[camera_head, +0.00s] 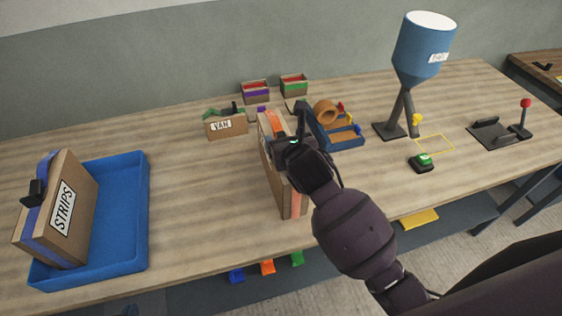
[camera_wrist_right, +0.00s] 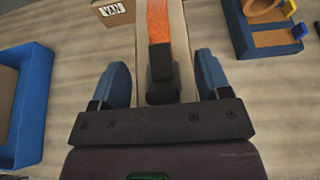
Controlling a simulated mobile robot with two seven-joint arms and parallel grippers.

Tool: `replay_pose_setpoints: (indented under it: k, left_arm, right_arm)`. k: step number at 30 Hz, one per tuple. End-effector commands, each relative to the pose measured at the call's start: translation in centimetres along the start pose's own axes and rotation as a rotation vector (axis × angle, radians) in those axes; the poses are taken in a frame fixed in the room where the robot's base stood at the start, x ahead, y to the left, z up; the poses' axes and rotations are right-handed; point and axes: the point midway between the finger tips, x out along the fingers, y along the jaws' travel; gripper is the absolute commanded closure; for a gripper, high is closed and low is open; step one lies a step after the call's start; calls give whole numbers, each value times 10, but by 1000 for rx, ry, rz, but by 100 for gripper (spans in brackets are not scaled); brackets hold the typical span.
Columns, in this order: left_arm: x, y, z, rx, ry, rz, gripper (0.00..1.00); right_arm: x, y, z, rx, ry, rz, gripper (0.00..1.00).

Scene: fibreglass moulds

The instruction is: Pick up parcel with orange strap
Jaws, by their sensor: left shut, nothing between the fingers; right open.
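The parcel with the orange strap (camera_head: 267,165) is a tall, narrow cardboard box standing upright near the middle of the table. Its strap (camera_head: 277,122) runs over the top, and my right arm covers part of the box in the head view. In the right wrist view the strap (camera_wrist_right: 160,22) leads to a black handle (camera_wrist_right: 161,62) on top. My right gripper (camera_head: 288,141) is over the parcel's top. Its blue fingers (camera_wrist_right: 163,75) are open on either side of the handle, with gaps visible on both sides. My left gripper is not in view.
A blue tray (camera_head: 136,213) at left holds a STRIPS parcel (camera_head: 75,232) with a purple strap. A VAN parcel (camera_head: 226,127) stands behind left. A blue organiser (camera_head: 347,145) sits close right, with a blue hopper (camera_head: 424,48) beyond. Bare table lies between tray and parcel.

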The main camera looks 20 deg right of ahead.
Motion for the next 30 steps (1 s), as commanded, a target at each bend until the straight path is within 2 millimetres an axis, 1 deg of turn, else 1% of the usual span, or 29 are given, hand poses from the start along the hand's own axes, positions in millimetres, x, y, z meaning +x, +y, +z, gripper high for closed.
replay_pose_setpoints:
  k: [3,6,14,17,27,28,30]
  left_arm:
    - [-1,0,0,0,-2,0,100]
    - [-1,0,0,0,-3,0,100]
    - [-1,0,1,0,-3,0,100]
    - [-1,0,1,0,-4,0,100]
    - [-1,0,1,0,-4,-1,100]
    - [-1,0,1,0,-4,-1,100]
    - [-1,0,1,0,-4,-1,100]
  right_arm:
    - [13,0,0,2,2,-1,30]
    - [19,0,0,1,1,0,30]
    - [21,0,-1,1,1,0,30]
    - [21,0,-1,1,1,0,44]
    - [21,0,-1,1,1,0,96]
    - [21,0,-1,1,1,0,100]
    - [21,0,-1,1,1,0,100]
